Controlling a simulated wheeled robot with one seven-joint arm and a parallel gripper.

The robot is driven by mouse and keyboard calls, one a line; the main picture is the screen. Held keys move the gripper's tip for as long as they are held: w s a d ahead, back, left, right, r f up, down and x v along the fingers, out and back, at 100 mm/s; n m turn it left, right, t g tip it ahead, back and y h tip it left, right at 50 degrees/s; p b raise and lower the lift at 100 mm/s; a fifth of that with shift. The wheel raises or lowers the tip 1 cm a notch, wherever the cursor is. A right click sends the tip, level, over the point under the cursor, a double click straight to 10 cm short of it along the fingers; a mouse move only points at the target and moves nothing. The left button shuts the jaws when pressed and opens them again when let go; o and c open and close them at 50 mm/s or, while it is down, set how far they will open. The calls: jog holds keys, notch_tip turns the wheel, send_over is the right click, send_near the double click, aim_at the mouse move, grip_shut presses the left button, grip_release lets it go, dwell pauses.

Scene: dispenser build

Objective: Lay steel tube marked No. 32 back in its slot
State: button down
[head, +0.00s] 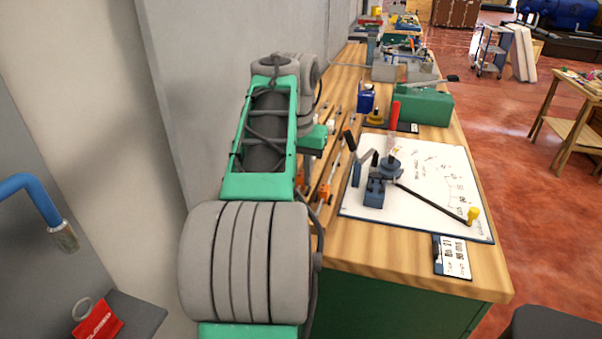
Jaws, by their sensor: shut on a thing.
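My gripper (304,178) is low over the left side of the wooden bench, partly hidden behind my own green and grey arm. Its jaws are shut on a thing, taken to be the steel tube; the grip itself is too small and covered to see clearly. No mark No. 32 can be read. Thin rods and narrow wooden strips with orange fittings (325,192) lie along the bench's left side, close by my gripper. The tube's slot cannot be told apart from here.
A blue bending tool (375,190) with a red upright handle (395,115) and a long yellow-tipped lever (473,214) stands on a white sheet (440,180). A green box (422,104) stands behind. A label card (451,257) lies near the bench's front edge. A wall bounds the left.

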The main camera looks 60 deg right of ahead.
jog(key=shift+f+b, duration=0.6)
jog(key=shift+f, duration=0.05)
jog(key=c, duration=1.2)
grip_release()
jog(key=shift+c, duration=0.8)
notch_tip(320, 180, up, 7)
jog(key=p, duration=0.7)
jog(key=shift+r, duration=0.1)
